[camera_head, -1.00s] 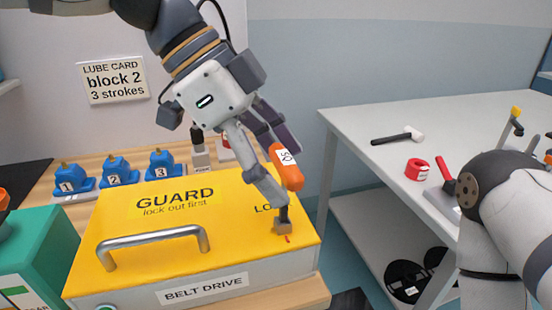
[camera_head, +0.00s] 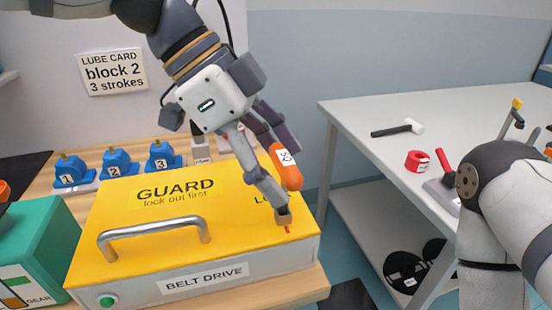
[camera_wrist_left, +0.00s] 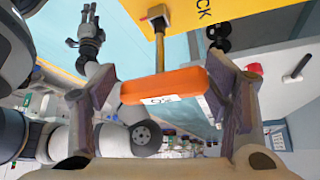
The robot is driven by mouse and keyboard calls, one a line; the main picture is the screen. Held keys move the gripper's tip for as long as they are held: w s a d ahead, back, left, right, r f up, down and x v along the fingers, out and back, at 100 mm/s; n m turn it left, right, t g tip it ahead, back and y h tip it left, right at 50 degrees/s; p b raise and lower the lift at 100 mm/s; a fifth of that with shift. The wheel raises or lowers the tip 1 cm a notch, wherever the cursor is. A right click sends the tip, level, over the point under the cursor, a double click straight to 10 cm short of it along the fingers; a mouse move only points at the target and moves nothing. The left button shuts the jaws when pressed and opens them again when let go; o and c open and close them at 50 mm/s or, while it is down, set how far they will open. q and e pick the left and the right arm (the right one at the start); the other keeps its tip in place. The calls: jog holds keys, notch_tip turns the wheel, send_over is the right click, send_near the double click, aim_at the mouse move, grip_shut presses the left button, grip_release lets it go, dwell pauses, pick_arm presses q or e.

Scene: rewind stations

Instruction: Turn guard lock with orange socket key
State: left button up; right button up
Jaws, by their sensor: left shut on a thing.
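The orange socket key (camera_head: 288,168) stands over the lock at the right front of the yellow guard (camera_head: 130,215). My left gripper (camera_head: 276,166) is shut on its orange handle. In the left wrist view the handle (camera_wrist_left: 165,85) lies crosswise between the two fingers (camera_wrist_left: 160,92). Its shaft runs to a small brownish lock block (camera_wrist_left: 157,13) on the guard. In the head view a finger hides the shaft; the lock block (camera_head: 284,216) shows just below, beside a red mark. My right gripper (camera_wrist_left: 88,28) shows small in the left wrist view; its jaw state is unclear.
The guard has a metal handle (camera_head: 155,233) and a green button (camera_head: 107,300). Several blue numbered blocks (camera_head: 118,162) stand behind it. A teal box (camera_head: 40,250) is at the left.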

dwell(0.4)
pick_arm(q)
jog(key=m+g, duration=0.2)
jog(key=m, duration=0.1)
jog(key=shift+w, duration=0.15)
jog(key=shift+w+d+m+g+y, duration=0.15)
jog(key=shift+m+g+y, duration=0.15)
jog(key=shift+m, duration=0.4)
jog(key=shift+f+m+g+y+b, duration=0.1)
jog(key=shift+m+g+y+b, duration=0.4)
jog(key=shift+m+b, duration=0.65)
jog(key=m+g, duration=0.1)
jog(key=m, duration=0.1)
jog(key=shift+w+m+y+b, duration=0.15)
jog(key=shift+m+y+b, duration=0.2)
jog(key=shift+y, duration=0.05)
jog(key=shift+d+m+g+y, duration=0.1)
jog(key=shift+m+g+y, duration=0.55)
jog(key=shift+m, duration=0.75)
pick_arm(e)
jog(key=s+f+g, duration=0.2)
jog(key=s+f, duration=0.2)
jog(key=shift+s+f, duration=0.25)
jog(key=shift+s, duration=0.1)
pick_arm(q)
jog(key=shift+r, duration=0.2)
